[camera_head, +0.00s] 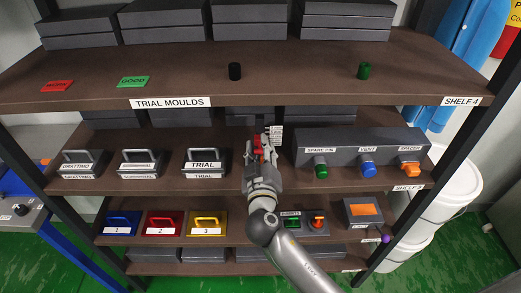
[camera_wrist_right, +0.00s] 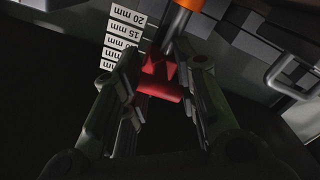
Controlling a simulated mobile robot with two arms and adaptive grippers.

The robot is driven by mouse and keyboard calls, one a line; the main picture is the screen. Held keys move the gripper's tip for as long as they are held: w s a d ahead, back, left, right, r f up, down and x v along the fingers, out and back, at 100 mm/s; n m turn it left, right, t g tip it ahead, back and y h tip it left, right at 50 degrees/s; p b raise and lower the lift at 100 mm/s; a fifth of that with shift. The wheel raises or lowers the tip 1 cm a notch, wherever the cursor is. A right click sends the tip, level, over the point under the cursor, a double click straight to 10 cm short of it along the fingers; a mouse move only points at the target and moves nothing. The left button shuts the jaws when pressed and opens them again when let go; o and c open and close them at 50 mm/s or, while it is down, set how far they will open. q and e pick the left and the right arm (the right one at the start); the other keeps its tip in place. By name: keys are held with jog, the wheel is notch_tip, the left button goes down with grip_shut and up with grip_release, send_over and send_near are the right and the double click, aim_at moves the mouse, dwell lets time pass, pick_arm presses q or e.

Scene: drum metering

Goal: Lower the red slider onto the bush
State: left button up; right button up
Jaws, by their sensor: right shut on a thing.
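The red slider (camera_wrist_right: 160,80) sits between the two fingers of my right gripper (camera_wrist_right: 158,68) in the wrist view, and the gripper is shut on it. A grey rod (camera_wrist_right: 171,30) runs from the slider toward an orange piece (camera_wrist_right: 189,4) at the top edge; I cannot tell whether this is the bush. A scale with millimetre labels (camera_wrist_right: 125,35) stands beside the rod. In the head view the slider (camera_head: 258,142) is a small red patch, partly hidden by my right gripper (camera_head: 258,152), at the middle shelf. My left gripper is not in view.
A grey box with green, blue and orange knobs (camera_head: 350,150) stands just right of my gripper. A handled TRIAL block (camera_head: 205,163) is to its left. Coloured handled boxes (camera_head: 163,223) stand on the shelf below.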

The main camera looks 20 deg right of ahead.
jog(key=o, duration=0.7)
jog(key=shift+c, duration=0.2)
jog(key=v, duration=1.2)
